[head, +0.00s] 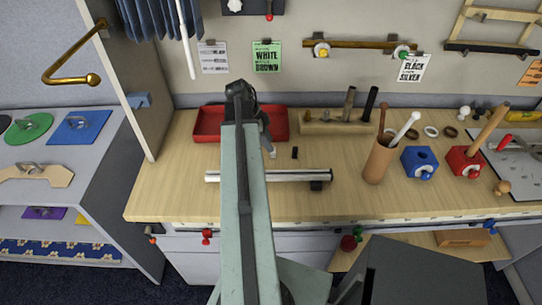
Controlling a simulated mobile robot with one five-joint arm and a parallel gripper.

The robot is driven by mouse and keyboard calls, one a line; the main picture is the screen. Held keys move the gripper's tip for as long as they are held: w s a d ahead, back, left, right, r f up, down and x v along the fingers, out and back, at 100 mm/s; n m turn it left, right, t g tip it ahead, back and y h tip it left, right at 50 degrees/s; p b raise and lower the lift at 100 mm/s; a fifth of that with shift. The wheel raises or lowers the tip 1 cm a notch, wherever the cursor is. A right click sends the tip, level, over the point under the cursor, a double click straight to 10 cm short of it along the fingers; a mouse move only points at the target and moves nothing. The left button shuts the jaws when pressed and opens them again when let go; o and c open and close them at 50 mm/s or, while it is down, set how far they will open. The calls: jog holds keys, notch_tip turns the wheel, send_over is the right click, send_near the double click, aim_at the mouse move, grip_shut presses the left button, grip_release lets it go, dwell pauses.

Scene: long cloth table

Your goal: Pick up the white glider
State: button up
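My arm reaches forward over the wooden table (165,185) in the head view. My gripper (268,149) is at its far end, small and partly hidden behind my arm, above the tabletop by the red tray. I cannot tell whether it is open or shut. A small pale shape shows at its tip; I cannot tell whether this is a fingertip or the white glider. No thing is clearly recognisable as the white glider. A pale rail (290,176) with a dark foot lies nearer the front edge, partly covered by my arm. A small black block (295,152) lies right of my gripper.
A red tray (208,124) stands at the back left. An upright panel (128,75) bounds the left side.

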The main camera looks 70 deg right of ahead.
jog(key=b+x, duration=0.4)
jog(key=x, duration=0.1)
jog(key=shift+w+f+b, duration=0.1)
jog(key=shift+f+b, duration=0.05)
jog(key=shift+b, duration=0.2)
grip_shut()
